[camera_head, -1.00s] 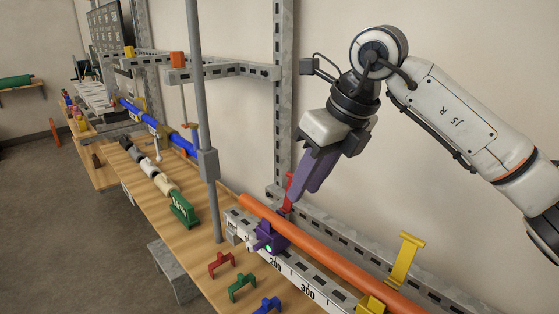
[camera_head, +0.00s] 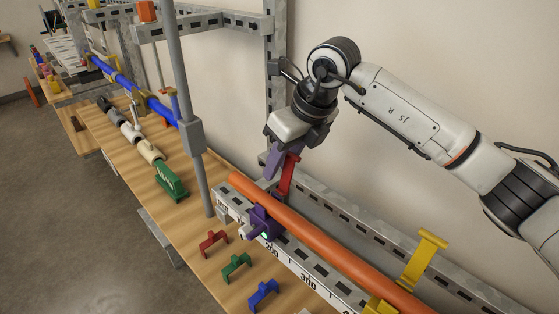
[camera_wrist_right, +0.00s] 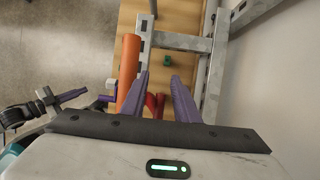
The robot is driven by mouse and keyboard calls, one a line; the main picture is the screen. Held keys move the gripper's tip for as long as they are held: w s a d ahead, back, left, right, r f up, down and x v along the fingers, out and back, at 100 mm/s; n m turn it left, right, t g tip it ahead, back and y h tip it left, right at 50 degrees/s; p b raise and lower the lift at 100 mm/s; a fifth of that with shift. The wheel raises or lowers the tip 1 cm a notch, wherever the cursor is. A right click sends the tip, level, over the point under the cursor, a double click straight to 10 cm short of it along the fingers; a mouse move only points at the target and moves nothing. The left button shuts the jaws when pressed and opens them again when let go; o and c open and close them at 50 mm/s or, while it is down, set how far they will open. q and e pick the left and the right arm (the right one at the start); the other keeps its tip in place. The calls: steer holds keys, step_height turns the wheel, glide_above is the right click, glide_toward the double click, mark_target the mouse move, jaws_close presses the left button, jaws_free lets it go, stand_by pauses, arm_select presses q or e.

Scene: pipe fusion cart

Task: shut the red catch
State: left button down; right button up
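The red catch (camera_head: 288,175) stands raised and tilted behind the orange pipe (camera_head: 310,232), near its far end. My right gripper (camera_head: 277,164) is at the catch's top, its purple fingers pointing down and overlapping it. In the right wrist view the two fingers (camera_wrist_right: 159,84) are apart, and the red catch (camera_wrist_right: 153,103) shows low between them. Whether they touch it I cannot tell. My left gripper (camera_wrist_right: 73,95) appears at the left of the right wrist view, too small to tell if open; it is not in the head view.
A purple clamp block (camera_head: 262,222) sits on the slotted rail beside the pipe. A raised yellow catch (camera_head: 425,258) stands farther right. Red (camera_head: 213,241), green (camera_head: 236,265) and blue (camera_head: 264,292) clips lie in front. A grey post (camera_head: 189,120) rises left of my right gripper.

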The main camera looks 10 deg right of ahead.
steer(key=shift+w+a+f, duration=0.1)
steer(key=shift+f, duration=0.15)
steer(key=c, duration=0.7)
arm_select(q)
steer(key=shift+w+r, duration=0.15)
steer(key=shift+w, duration=0.05)
arm_select(e)
jaws_close()
arm_select(q)
steer(key=shift+s+a, duration=0.1)
steer(key=shift+s, duration=0.05)
steer(key=shift+f, duration=0.2)
step_height(320, 180, down, 5)
steer(key=b, duration=0.5)
steer(key=shift+f+b, duration=0.15)
steer(key=shift+b, duration=0.15)
arm_select(e)
steer(key=shift+s+a+r+n+t+h, duration=0.15)
steer(key=shift+s+a+r+t+h, duration=0.2)
steer(key=shift+h, duration=0.2)
steer(key=shift+s+a+r+n+t+h, duration=0.15)
steer(key=shift+s+a+r+t+h, duration=0.1)
steer(key=shift+a+t+h, duration=0.25)
arm_select(q)
steer(key=shift+w, duration=0.2)
arm_select(e)
steer(key=shift+a+r, duration=0.1)
steer(key=shift+r, duration=0.1)
